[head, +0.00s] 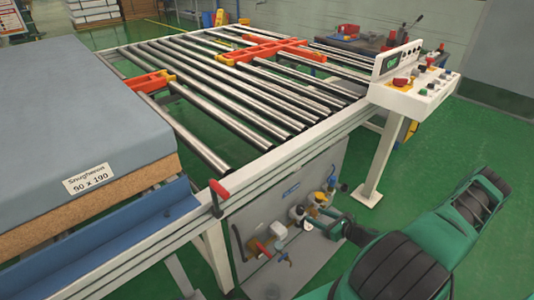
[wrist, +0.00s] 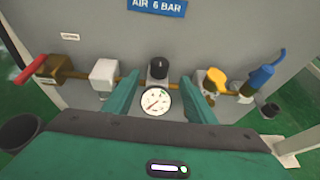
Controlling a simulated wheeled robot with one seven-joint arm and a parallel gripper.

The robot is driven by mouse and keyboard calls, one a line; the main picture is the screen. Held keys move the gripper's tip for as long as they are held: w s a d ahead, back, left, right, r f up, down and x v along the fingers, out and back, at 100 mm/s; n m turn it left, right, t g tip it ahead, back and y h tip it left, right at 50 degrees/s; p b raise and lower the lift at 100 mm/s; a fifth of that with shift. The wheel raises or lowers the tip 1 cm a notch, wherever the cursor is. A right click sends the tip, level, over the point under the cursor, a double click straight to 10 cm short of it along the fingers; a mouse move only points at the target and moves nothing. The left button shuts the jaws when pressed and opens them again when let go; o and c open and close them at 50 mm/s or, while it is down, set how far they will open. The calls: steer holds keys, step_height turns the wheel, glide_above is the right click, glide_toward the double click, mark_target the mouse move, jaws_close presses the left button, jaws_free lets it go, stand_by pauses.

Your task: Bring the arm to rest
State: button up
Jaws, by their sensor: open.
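My green arm reaches in from the lower right in the head view, towards the air panel (head: 310,185) under the roller table. My gripper (wrist: 160,98) is open in the wrist view. Its two green fingers stand to either side of a pressure regulator with a black knob (wrist: 158,68) and a round white gauge (wrist: 155,102). Nothing is gripped, and I cannot tell whether the fingers touch the regulator. In the head view my gripper (head: 338,224) is small, close to the panel fittings.
Along the pipe are a red-handled valve (wrist: 30,69), a white box (wrist: 104,73), a yellow knob (wrist: 213,75) and a blue-handled part (wrist: 258,80). A mattress (head: 75,110) lies left of the rollers (head: 225,95). A control box (head: 415,88) stands right. Green floor (head: 480,145) is clear at right.

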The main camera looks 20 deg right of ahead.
steer(key=shift+r, duration=0.1)
steer(key=s+a+r+n+g+h, duration=0.1)
steer(key=s+r+n+g, duration=0.3)
steer(key=r+n, duration=0.45)
steer(key=s+r+n+g, duration=0.4)
steer(key=r+n, duration=0.2)
steer(key=r, duration=0.6)
steer(key=s+a+r+n+g+h, duration=0.1)
steer(key=s+r+n+g, duration=0.35)
steer(key=r+n, duration=0.4)
steer(key=s+a+r+n+h, duration=0.1)
steer(key=s+a+r, duration=0.2)
steer(key=s+r, duration=0.4)
steer(key=s+a+r+n+h, duration=0.1)
steer(key=s+a+r+n, duration=0.1)
steer(key=s+r, duration=0.5)
step_height(320, 180, up, 4)
steer(key=shift+s+a+r, duration=0.15)
steer(key=shift+s+a, duration=0.25)
steer(key=shift+a, duration=0.05)
